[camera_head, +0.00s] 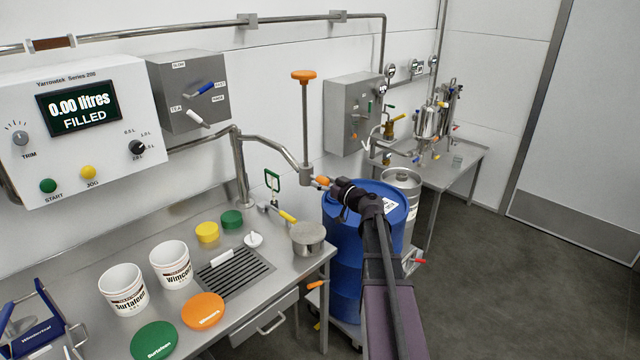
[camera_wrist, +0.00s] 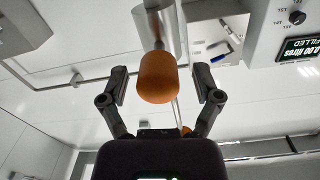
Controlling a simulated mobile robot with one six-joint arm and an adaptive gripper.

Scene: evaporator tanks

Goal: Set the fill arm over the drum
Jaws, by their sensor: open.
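The fill arm (camera_head: 270,146) is a bent steel pipe on a post, ending in a block with an upright rod topped by an orange knob (camera_head: 304,75). An orange grip (camera_head: 322,181) sticks out from that end towards my gripper (camera_head: 334,184). In the wrist view the orange grip (camera_wrist: 158,78) lies between the spread fingers of my gripper (camera_wrist: 162,84), with gaps on both sides. The blue drum (camera_head: 340,255) stands beside the bench, partly hidden by my arm. The fill arm's end appears left of the drum's top in the head view.
The steel bench (camera_head: 275,265) holds white pails (camera_head: 170,265), coloured lids, a drain grate and a steel pot (camera_head: 308,238). A control box (camera_head: 80,130) reads 0.00 litres. A steel keg (camera_head: 402,185) stands behind the drum. Floor is clear at right.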

